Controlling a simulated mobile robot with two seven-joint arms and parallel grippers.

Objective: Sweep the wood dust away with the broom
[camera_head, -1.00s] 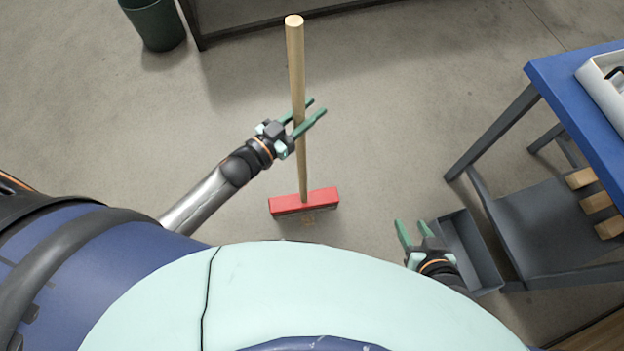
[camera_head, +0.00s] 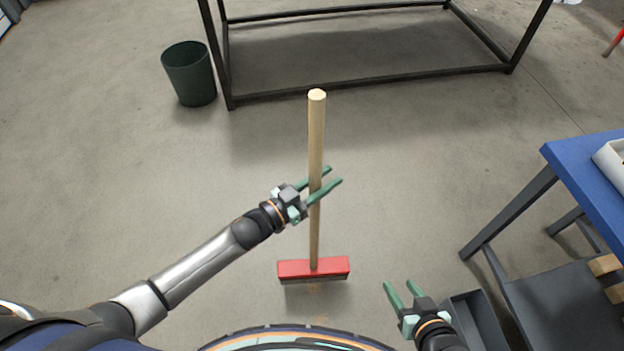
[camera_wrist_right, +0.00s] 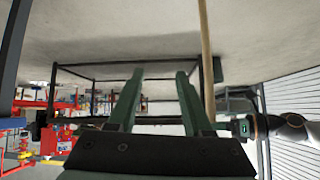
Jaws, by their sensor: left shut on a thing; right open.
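The broom (camera_head: 314,240) stands upright on the floor in the head view, with a wooden handle and a red head (camera_head: 300,269). My left gripper (camera_head: 324,186) is shut on the handle around its middle. A small patch of tan wood dust (camera_head: 316,288) lies on the floor just below the red head, toward me, and fainter specks show nearer my base. My right gripper (camera_head: 400,290) is open and empty, low to the right of the broom. In the right wrist view the open fingers (camera_wrist_right: 155,85) show, with the broom handle (camera_wrist_right: 206,50) beyond them.
A grey dustpan-like tray (camera_head: 478,318) lies beside my right gripper. A blue-topped table (camera_head: 580,170) with a lower shelf holding wood blocks (camera_head: 604,265) stands at the right. A green bin (camera_head: 190,75) and dark metal frame (camera_head: 370,82) stand behind.

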